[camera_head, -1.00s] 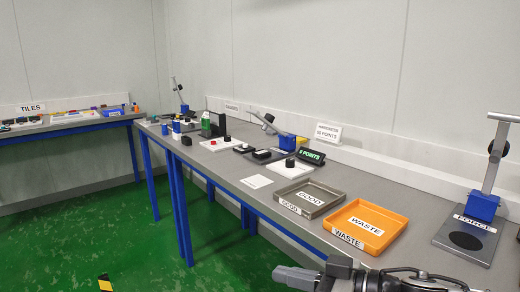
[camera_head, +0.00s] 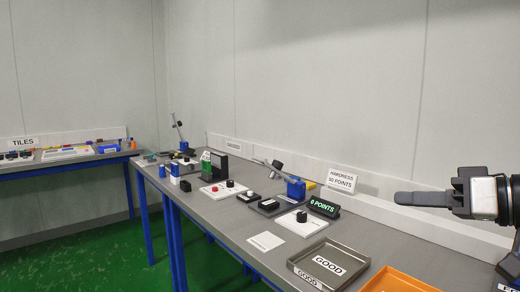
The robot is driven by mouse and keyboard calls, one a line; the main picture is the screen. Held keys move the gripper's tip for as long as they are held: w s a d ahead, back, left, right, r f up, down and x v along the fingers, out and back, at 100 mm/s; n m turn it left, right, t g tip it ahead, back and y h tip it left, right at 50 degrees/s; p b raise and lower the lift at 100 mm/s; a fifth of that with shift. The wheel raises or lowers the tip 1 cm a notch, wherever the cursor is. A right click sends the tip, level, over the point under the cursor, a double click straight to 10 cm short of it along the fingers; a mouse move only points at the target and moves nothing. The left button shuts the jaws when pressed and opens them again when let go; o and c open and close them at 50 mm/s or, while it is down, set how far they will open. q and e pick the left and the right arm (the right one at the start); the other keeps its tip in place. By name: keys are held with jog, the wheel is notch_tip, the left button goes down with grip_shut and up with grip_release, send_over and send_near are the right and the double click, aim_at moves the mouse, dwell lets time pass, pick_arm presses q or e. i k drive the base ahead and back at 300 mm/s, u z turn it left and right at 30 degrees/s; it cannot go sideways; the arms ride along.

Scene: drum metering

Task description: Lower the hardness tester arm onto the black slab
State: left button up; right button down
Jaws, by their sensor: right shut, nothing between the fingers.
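The hardness tester (camera_head: 295,187) stands toward the back of the long grey bench, with a blue body and a grey arm (camera_head: 268,168) raised up to the left. The arm's tip is apart from the base below. A dark slab with a pale top edge (camera_head: 268,204) lies below and in front of the arm; its details are too small to tell. A display (camera_head: 323,207) beside it reads "0 POINTS". My right gripper (camera_head: 405,199) is shut and empty, pointing left, in the air at the right, well apart from the tester. My left gripper is not in view.
A white plate with a black knob (camera_head: 300,222), a white card (camera_head: 265,241), a grey GOOD tray (camera_head: 345,258) and an orange tray (camera_head: 400,283) lie nearer. A sign (camera_head: 342,180) reading "HARDNESS 50 POINTS" stands behind. Another blue device (camera_head: 184,147) stands farther left.

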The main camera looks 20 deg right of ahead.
aim_at(275, 167)
jog(key=i, duration=1.65)
